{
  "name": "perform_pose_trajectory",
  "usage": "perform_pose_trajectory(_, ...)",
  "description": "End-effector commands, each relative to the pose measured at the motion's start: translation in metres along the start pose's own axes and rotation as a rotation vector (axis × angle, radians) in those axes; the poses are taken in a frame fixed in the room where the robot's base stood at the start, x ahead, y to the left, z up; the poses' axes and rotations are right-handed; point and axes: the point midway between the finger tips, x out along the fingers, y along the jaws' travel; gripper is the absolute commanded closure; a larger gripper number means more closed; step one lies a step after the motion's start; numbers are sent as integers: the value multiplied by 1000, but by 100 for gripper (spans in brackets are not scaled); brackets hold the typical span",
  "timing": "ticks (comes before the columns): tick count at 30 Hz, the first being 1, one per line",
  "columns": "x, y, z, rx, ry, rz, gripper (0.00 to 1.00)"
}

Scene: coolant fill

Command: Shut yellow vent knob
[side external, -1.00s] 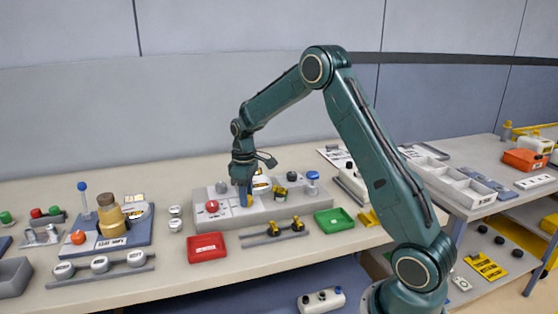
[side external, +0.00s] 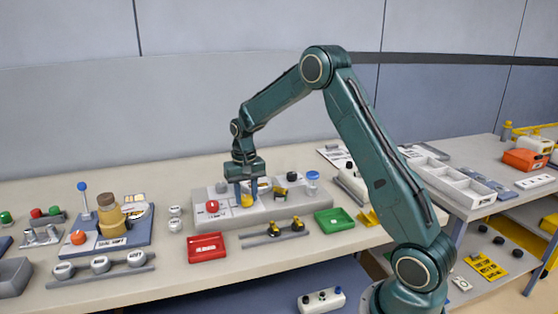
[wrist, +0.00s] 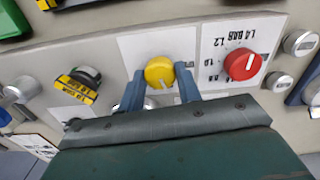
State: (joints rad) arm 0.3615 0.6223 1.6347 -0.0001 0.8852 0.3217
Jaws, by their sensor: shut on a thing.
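The yellow vent knob (wrist: 159,72) is on a white plate of the grey panel, with a pale pointer line across its face. It also shows in the side view (side external: 247,200), between my fingers. My gripper (wrist: 160,84) has its two blue fingers on either side of the knob and is shut on it. In the side view my gripper (side external: 246,198) points straight down onto the panel (side external: 270,212).
A red dial knob (wrist: 242,64) with a printed scale is close beside the yellow knob. A black knob with a yellow tag (wrist: 76,90) is on its other side. A red tray (side external: 206,247) and a green tray (side external: 334,220) lie in front of the panel.

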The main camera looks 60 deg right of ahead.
Motion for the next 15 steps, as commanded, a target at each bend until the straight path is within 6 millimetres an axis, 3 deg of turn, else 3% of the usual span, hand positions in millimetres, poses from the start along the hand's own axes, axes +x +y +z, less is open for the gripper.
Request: perform_pose_trajectory(15, -2, 0, -1, 262, 3, -1, 89)
